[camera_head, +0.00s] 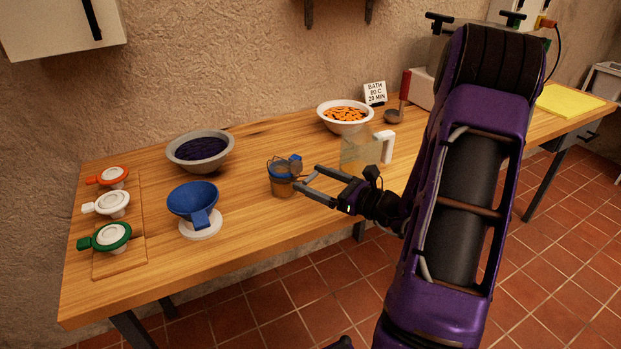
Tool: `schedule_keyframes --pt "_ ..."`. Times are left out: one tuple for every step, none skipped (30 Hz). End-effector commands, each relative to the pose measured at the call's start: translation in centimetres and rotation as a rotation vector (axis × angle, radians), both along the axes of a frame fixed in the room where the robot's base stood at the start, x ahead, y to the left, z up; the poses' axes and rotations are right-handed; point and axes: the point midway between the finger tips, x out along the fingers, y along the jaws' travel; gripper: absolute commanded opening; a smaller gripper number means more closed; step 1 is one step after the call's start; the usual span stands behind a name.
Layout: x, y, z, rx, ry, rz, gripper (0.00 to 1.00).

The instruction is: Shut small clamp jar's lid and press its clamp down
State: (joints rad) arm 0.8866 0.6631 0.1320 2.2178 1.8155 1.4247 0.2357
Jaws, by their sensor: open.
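A blue funnel (192,199) on a white base and a grey bowl (201,152) stand left.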

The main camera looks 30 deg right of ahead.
Motion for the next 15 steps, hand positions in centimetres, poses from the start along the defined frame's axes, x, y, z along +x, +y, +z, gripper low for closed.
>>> schedule_keyframes --pt "0.44 0.28 -0.02 0.0 0.0 0.002 0.93" --pt "0.65 0.39 -0.02 0.0 0.0 0.001 0.93" --pt "0.88 0.51 -0.01 0.0 0.0 0.001 0.93" --pt "1.01 0.59 -0.01 0.0 0.0 0.001 0.93" --pt "1.12 0.64 0.0 0.0 0.0 0.0 0.93" --pt "1.2 0.69 0.01 0.0 0.0 0.0 0.93" --pt "1.24 0.71 0.01 0.0 0.0 0.0 0.93" --pt "1.26 0.72 0.01 0.0 0.0 0.0 0.93" --pt "1.26 0.72 0.01 0.0 0.0 0.0 0.93" --pt "1.26 0.72 0.01 0.0 0.0 0.0 0.93" --pt "1.25 0.71 0.01 0.0 0.0 0.0 0.93" --pt "1.24 0.71 0.01 0.0 0.0 0.0 0.93" --pt "1.24 0.71 0.01 0.0 0.0 0.0 0.93" --pt "1.24 0.7 0.01 0.0 0.0 0.0 0.91" --pt "1.24 0.7 0.01 0.0 0.0 0.0 0.83"
